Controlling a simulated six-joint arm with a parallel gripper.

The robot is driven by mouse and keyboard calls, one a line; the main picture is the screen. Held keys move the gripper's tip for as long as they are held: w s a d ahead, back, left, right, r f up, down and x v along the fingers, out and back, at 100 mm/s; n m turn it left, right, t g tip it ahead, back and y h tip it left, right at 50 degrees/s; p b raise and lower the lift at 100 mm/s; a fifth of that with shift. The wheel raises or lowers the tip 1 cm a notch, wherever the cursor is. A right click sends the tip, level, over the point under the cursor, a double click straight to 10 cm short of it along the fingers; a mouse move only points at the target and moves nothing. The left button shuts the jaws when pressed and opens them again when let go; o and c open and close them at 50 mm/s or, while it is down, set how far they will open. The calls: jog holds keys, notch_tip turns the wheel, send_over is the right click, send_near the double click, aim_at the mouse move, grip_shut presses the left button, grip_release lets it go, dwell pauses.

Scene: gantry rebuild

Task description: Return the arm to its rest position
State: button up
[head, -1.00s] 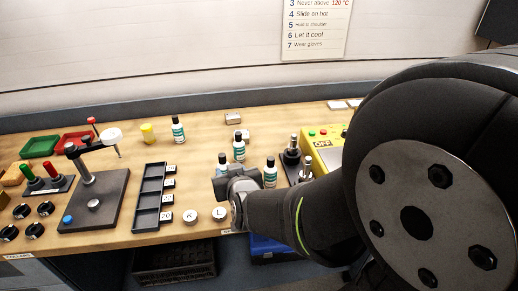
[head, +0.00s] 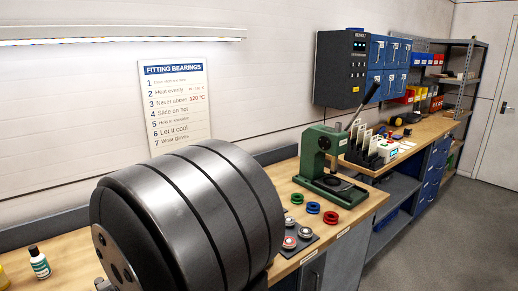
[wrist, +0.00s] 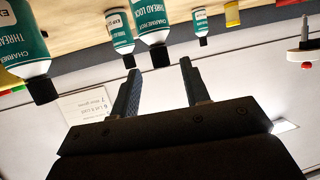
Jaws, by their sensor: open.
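In the wrist view my gripper (wrist: 160,67) shows with its two dark fingers apart and nothing between them. This view is upside down. Several teal and white thread lock bottles (wrist: 153,25) with black caps stand on the bench around and beyond the fingertips; I cannot tell how close they are. In the head view my gripper is out of sight. A large dark link of my own arm fills the lower left and hides part of the bench. One thread lock bottle (head: 39,264) shows at the far left edge.
A green press (head: 325,160) stands on the wooden bench, with green, blue and red rings (head: 313,208) in front. A dark plate with bearings (head: 295,241) lies beside my arm link. A control cabinet (head: 341,70) hangs on the wall. The floor at right is clear.

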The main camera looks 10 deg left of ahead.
jog(key=x, duration=0.5)
jog(key=shift+a, duration=0.1)
jog(key=shift+w+a+f, duration=0.25)
jog(key=shift+f, duration=0.05)
jog(key=shift+r, duration=0.15)
